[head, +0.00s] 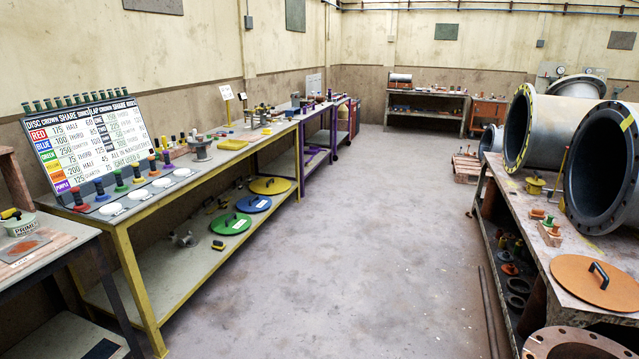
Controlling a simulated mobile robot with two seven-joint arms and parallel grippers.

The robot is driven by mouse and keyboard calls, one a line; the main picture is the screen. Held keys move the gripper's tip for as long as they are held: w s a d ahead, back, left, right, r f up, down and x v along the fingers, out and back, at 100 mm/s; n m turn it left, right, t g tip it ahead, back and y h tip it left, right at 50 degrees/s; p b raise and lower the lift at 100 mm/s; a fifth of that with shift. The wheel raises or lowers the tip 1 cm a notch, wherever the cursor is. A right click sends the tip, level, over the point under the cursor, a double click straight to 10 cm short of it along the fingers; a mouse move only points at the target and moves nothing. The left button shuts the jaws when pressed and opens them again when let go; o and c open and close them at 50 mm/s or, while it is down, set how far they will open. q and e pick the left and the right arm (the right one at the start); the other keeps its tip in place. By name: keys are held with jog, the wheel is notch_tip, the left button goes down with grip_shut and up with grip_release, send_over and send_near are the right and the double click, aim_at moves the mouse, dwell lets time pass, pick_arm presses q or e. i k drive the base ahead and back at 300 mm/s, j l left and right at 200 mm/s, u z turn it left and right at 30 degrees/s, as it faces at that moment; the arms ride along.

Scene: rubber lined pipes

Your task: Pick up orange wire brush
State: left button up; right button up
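I cannot make out an orange wire brush for certain. Small orange-topped items (538,213) stand on the right bench in front of the large pipes, too small to identify. A yellow and black brush-like tool (11,213) rests on a primer tin (18,226) at the left edge. An orange patch (24,247) lies on a board beside the tin. Neither of my grippers is in view.
A long yellow-framed bench (128,245) runs along the left, with coloured lids on its lower shelf. The right bench (493,170) carries large lined pipes (600,165) and an orange lid (592,279). The floor (350,250) between them is clear.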

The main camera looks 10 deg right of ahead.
aim_at(535, 214)
jog(key=i+z, duration=0.35)
jog(key=i, duration=0.25)
jog(key=i+j+z, duration=0.1)
jog(key=i+z, duration=0.3)
jog(key=i, duration=0.25)
jog(key=i+j+z, duration=0.1)
jog(key=i+z, duration=0.2)
jog(key=i, duration=1.1)
jog(key=i+z, duration=0.3)
jog(key=i, duration=0.35)
jog(key=i+j+z, duration=0.1)
jog(key=i+z, duration=0.15)
jog(key=i, duration=0.4)
jog(key=i+l+z, duration=0.15)
jog(key=i+z, duration=0.15)
jog(key=i, duration=0.3)
jog(key=i+z, duration=0.3)
jog(key=i, duration=0.35)
jog(key=i+l+z, duration=0.1)
jog(key=i+l, duration=0.2)
jog(key=i, duration=0.15)
